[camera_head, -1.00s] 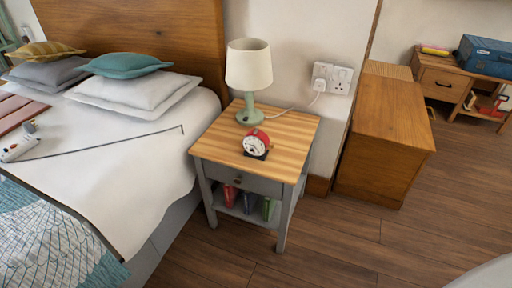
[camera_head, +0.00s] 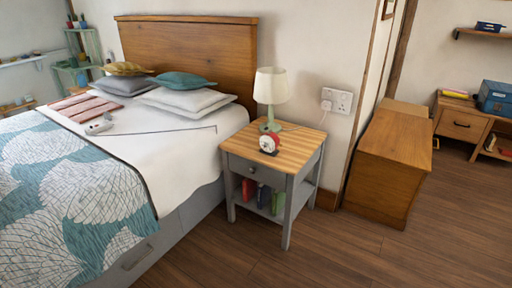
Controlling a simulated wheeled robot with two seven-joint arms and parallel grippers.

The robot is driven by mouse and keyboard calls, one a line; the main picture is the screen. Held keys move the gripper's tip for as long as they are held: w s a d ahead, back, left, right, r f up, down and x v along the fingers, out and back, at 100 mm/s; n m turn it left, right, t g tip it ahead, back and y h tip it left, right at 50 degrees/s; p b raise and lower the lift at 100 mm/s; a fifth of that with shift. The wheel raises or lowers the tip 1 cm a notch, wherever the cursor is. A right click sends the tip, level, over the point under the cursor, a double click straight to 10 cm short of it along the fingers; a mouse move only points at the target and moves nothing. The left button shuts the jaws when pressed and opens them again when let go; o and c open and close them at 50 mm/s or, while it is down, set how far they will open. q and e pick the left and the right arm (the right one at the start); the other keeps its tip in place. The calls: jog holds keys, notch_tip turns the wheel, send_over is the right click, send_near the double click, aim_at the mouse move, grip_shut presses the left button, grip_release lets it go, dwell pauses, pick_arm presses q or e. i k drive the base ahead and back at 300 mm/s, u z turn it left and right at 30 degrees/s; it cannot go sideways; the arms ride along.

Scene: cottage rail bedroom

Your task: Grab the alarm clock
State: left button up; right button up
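The alarm clock (camera_head: 269,143) is small and red with a white face. It stands on the slatted wooden top of the grey nightstand (camera_head: 307,147), near its left front part, just in front of the lamp. Nothing touches it from above and its face is turned toward me. Neither of my grippers shows in the head view.
A lamp (camera_head: 271,86) with a pale shade and green base stands behind the clock. The bed (camera_head: 186,150) is close on the left; a wooden chest (camera_head: 390,155) stands to the right. The floor (camera_head: 350,250) in front is clear.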

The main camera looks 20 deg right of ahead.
aim_at(273, 140)
jog(key=u, duration=0.55)
jog(key=i, duration=1.4)
jog(key=z, duration=0.7)
jog(key=i, duration=1.1)
jog(key=z, duration=1)
